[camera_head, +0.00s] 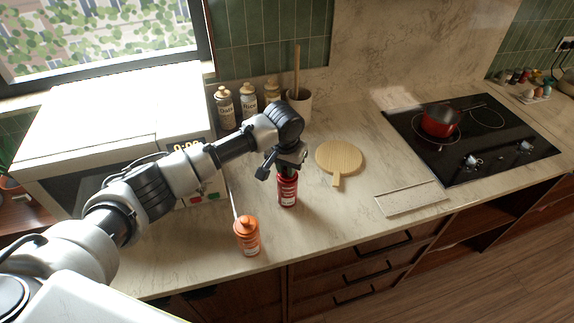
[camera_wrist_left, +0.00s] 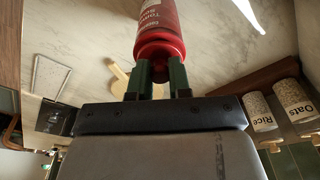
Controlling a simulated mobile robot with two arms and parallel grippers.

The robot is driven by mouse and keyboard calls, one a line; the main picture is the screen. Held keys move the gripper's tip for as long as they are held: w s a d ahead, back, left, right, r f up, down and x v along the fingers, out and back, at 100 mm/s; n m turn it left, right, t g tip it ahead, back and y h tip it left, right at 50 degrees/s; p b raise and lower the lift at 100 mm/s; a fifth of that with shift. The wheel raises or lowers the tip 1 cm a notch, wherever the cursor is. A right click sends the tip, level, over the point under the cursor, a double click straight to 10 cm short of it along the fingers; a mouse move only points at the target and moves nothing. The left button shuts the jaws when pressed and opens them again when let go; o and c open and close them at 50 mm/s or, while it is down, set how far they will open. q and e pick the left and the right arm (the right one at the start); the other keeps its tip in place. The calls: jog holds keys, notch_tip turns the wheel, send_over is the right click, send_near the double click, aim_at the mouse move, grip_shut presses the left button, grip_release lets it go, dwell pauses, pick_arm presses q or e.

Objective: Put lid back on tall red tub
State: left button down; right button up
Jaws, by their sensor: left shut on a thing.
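The tall red tub (camera_head: 288,191) stands upright on the counter, right of the orange tub. Its labelled side also shows in the wrist view (camera_wrist_left: 157,14). My left gripper (camera_head: 289,163) is directly above it, pointing down. In the wrist view its two green fingers (camera_wrist_left: 161,80) are shut on the red lid (camera_wrist_left: 160,48) at the tub's top. The lid lines up with the tub, but I cannot tell whether it is fully seated. My right gripper is not in view.
The orange lidded tub (camera_head: 247,237) stands near the counter's front edge. A round wooden board (camera_head: 339,157) lies to the right. Jars (camera_head: 225,108) and a utensil pot (camera_head: 299,104) stand behind. The microwave (camera_head: 120,110) is left. A red pot (camera_head: 439,121) sits on the cooktop.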

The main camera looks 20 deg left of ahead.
pick_arm(q)
jog(key=shift+f+p, duration=0.15)
jog(key=shift+p, duration=0.25)
dwell(0.6)
jog(key=shift+p, duration=0.5)
dwell(0.6)
jog(key=shift+c, duration=2.4)
grip_release()
jog(key=shift+r+p, duration=1.35)
jog(key=shift+r, duration=2.15)
